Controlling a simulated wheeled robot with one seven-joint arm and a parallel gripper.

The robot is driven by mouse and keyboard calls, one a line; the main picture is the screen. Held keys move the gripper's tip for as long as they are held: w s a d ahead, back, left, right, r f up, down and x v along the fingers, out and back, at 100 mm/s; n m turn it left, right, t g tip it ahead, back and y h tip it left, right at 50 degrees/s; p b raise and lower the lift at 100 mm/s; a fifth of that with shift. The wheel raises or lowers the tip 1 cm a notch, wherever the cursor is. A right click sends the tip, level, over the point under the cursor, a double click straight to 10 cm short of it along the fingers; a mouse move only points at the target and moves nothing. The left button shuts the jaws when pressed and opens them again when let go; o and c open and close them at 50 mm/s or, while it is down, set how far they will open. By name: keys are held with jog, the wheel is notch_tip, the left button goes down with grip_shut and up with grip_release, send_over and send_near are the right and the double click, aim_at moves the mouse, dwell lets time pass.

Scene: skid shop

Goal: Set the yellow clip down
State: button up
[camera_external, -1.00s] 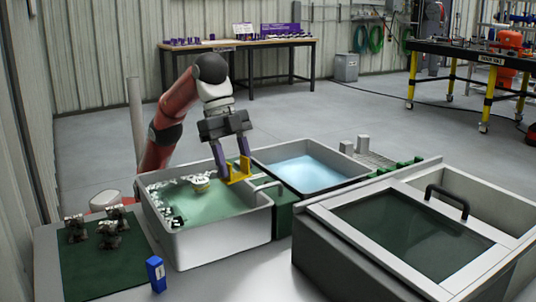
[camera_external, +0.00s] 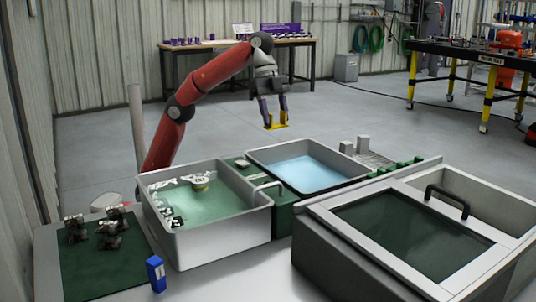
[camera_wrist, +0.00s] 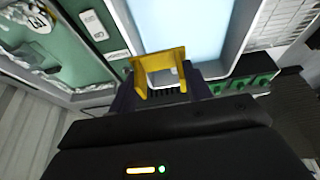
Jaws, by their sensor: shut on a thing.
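The yellow clip (camera_external: 276,121) is a bracket-like piece held between the purple fingers of my gripper (camera_external: 273,108). My gripper is shut on it and hangs in the air at the far side of the tubs, above and behind the blue-lit tub in the external view. In the wrist view the clip (camera_wrist: 160,72) fills the space between the fingertips, with its open side towards the camera. The blue-lit tub and part of the green surface show beyond it. The clip touches nothing but the fingers.
A white tub (camera_external: 225,245) with a green floor holds a round tin (camera_external: 200,183) and black-and-white pieces. The blue-lit tub (camera_external: 260,163) stands right of it, with a green strip between. Dark parts (camera_external: 108,235) and a blue box (camera_external: 156,274) are at front left. A lidded grey case (camera_external: 345,265) is at right.

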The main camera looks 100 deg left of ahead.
jog(key=f+b, duration=0.3)
jog(key=f, duration=0.3)
jog(key=a+f+b, duration=0.1)
jog(key=f+b, duration=0.2)
jog(key=f, duration=0.4)
jog(key=a+f+b, duration=0.1)
jog(key=f+b, duration=0.3)
jog(key=f, duration=0.2)
jog(key=shift+s+f, duration=0.35)
jog(key=shift+f, duration=0.05)
jog(key=shift+f, duration=0.1)
jog(key=o, duration=0.6)
jog(key=shift+f, duration=0.1)
jog(key=o, duration=0.5)
jog(key=shift+c, duration=0.2)
